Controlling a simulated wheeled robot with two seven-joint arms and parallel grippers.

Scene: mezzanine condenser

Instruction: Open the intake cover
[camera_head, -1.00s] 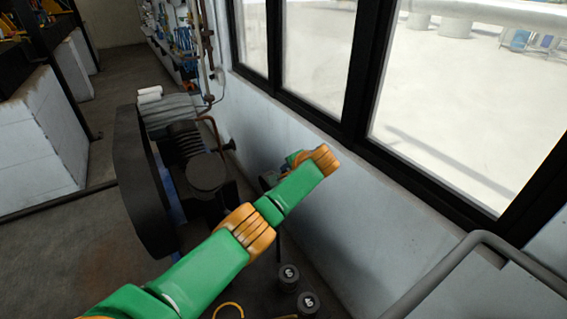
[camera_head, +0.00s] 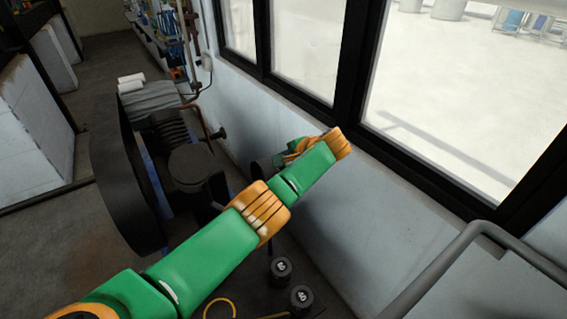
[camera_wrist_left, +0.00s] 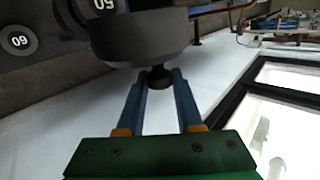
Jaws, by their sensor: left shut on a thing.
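In the left wrist view a dark grey round cover (camera_wrist_left: 140,42) with a small dark knob (camera_wrist_left: 160,78) fills the top middle. I take it to be the intake cover. My left gripper (camera_wrist_left: 161,79) has its two blue fingers closed on that knob, one on each side. In the head view my green and orange left arm reaches across to the wall under the windows. The gripper itself is mostly hidden there behind the wrist, and a dark round part (camera_head: 262,170) shows just left of it. My right gripper is in neither view.
A black compressor with a belt guard (camera_head: 118,175) stands left of my arm. Two dark numbered cylinders (camera_head: 281,269) (camera_head: 301,298) stand below the arm. A grey pipe rail (camera_head: 440,262) is at the lower right. The windowed wall (camera_head: 300,165) is close behind.

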